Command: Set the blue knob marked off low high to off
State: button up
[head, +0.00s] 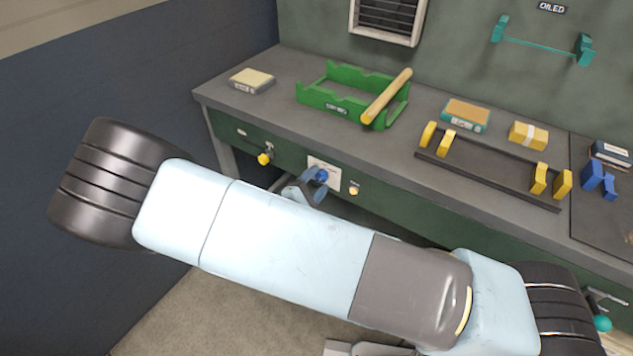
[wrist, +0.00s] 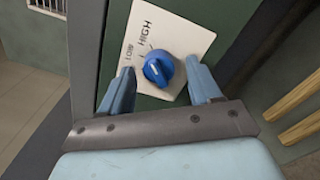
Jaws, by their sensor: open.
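The blue knob (wrist: 158,68) sits on a white plate (wrist: 172,32) in the wrist view. The words LOW and HIGH show on the plate; no OFF mark is visible. A short pale mark shows on the knob's face, but I cannot tell surely which word it points to. My gripper (wrist: 160,73) is open, with one finger at each side of the knob and gaps visible. In the head view the blue knob (head: 322,175) is on the bench's green front, with my gripper (head: 308,186) right at it, partly covering the plate (head: 333,178).
On the bench top (head: 290,115) are a green rack with a wooden rod (head: 387,97), a dark rack with yellow holders (head: 486,178), and small blocks. My arm crosses the foreground.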

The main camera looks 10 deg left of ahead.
jog(key=shift+w, duration=0.15)
jog(key=c, duration=1)
